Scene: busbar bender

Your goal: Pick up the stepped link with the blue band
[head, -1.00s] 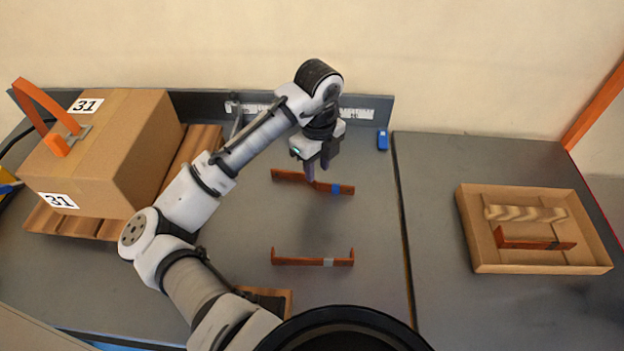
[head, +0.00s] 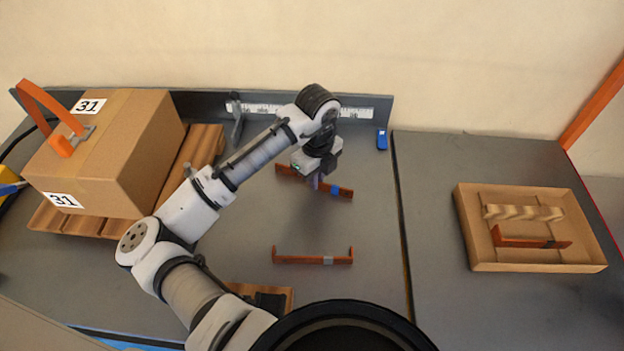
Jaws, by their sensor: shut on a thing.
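The stepped link with the blue band (head: 342,191) is a copper-coloured strip in the upper middle of the grey bench, its blue band near the right end. My gripper (head: 317,184) is down at it and shut on its middle, just left of the blue band. The fingertips and part of the link are hidden behind the gripper body. I cannot tell whether the link is clear of the bench top.
A second link with a grey band (head: 312,258) lies nearer to me. A cardboard tray (head: 530,266) at right holds another link (head: 530,241) and a wavy piece (head: 522,213). A big carton (head: 110,150) on slats stands left. A blue block (head: 381,140) lies near the scale (head: 355,113).

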